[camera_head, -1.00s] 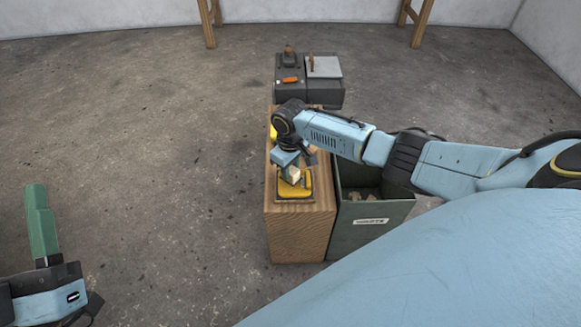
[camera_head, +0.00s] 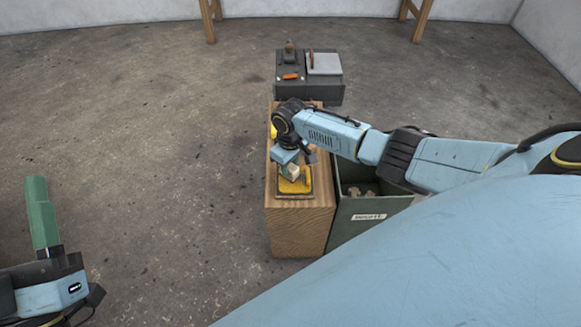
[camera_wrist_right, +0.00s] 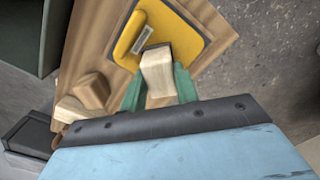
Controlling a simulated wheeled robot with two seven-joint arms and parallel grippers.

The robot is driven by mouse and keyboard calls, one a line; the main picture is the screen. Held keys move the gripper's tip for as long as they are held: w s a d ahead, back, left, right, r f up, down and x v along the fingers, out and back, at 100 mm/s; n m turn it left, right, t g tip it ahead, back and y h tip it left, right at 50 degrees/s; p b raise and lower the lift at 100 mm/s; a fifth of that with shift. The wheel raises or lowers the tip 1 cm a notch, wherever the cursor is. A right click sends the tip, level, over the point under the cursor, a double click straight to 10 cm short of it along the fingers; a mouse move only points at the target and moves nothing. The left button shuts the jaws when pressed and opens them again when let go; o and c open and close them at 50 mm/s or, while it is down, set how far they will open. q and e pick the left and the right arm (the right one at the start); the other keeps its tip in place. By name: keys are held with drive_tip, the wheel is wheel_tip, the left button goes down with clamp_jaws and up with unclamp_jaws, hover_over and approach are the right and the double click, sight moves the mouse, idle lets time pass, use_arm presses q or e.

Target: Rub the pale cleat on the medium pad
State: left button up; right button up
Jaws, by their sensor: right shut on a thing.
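My right gripper (camera_head: 290,168) is shut on a pale wooden cleat (camera_wrist_right: 157,72). In the right wrist view the cleat sits between the green fingers, its far end over or on a yellow pad (camera_wrist_right: 197,35); I cannot tell whether they touch. The yellow pad also shows in the head view (camera_head: 303,186) on the wooden bench block, with a grey label on it in the wrist view. My left gripper (camera_head: 42,215), with green fingers, is at the lower left, away from the block; its opening is hard to see.
The wooden block (camera_head: 300,230) has a green bin (camera_head: 365,232) with wooden pieces at its right. Two wooden pieces (camera_wrist_right: 88,90) lie on the block in the wrist view. A dark case (camera_head: 310,92) with tools stands behind. Floor at left is clear.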

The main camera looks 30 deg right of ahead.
drive_tip(key=shift+w+d+f, duration=0.1)
drive_tip(key=shift+d+f, duration=0.1)
drive_tip(key=shift+d, duration=0.05)
drive_tip(key=shift+s+a+p, duration=0.15)
drive_tip(key=shift+s+p, duration=0.25)
drive_tip(key=shift+p, duration=0.2)
drive_tip(key=s+p, duration=0.1)
drive_tip(key=s+a+p, duration=0.1)
drive_tip(key=p, duration=0.1)
drive_tip(key=shift+s+a, duration=0.25)
drive_tip(key=shift+a, duration=0.05)
